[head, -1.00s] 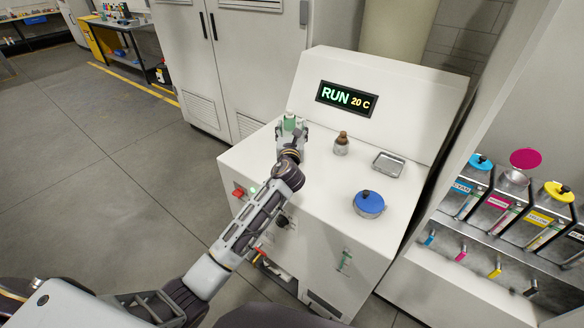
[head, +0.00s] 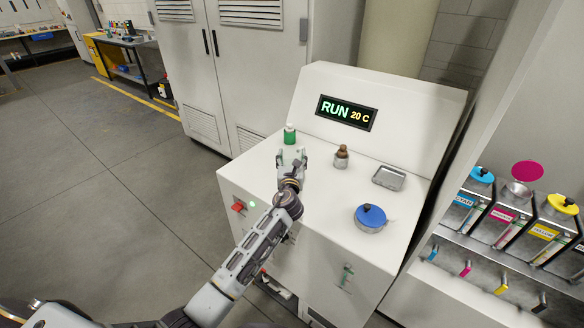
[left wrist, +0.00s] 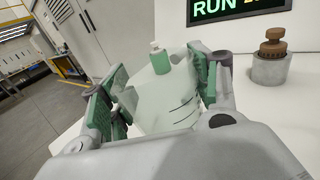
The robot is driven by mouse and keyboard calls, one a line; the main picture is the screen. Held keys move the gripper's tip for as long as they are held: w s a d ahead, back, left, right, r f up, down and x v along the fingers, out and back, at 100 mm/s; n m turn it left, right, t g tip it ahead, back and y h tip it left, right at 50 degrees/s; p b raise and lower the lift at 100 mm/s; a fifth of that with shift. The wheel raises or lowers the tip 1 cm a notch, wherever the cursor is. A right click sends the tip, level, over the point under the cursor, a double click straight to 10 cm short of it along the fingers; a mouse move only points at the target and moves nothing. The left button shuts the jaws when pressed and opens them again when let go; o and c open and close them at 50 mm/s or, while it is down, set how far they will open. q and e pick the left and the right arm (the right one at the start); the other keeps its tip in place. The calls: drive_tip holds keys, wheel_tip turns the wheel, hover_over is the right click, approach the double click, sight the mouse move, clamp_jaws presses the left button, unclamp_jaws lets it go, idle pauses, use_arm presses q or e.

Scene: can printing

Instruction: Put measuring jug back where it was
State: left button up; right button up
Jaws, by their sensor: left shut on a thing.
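The measuring jug is a pale, see-through vessel with dark marks on its side; it shows in the left wrist view (left wrist: 172,112) between my fingers. My left gripper (head: 291,158) is shut on it, over the left part of the white machine top (head: 325,195). In the head view the jug is small and mostly hidden by the gripper. I cannot tell whether its base touches the top. A green bottle with a white cap (head: 289,136) stands just behind the jug, and also shows in the left wrist view (left wrist: 159,60). My right gripper is not in view.
A brown-topped metal piece (head: 341,157), a metal tray (head: 389,178) and a blue-lidded pot (head: 369,219) stand to the right on the machine top. The RUN display panel (head: 346,113) rises behind. Ink containers (head: 502,213) line a shelf at right. The top's front middle is clear.

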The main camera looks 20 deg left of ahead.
use_arm(q)
drive_tip(key=shift+f+b, duration=0.45)
drive_tip(key=shift+f, duration=1.45)
drive_tip(key=shift+f, duration=0.15)
drive_tip(key=o, duration=1.2)
drive_tip(key=shift+c, duration=0.2)
drive_tip(key=shift+r, duration=0.2)
drive_tip(key=shift+v, duration=6.05)
drive_tip(key=shift+f, duration=0.1)
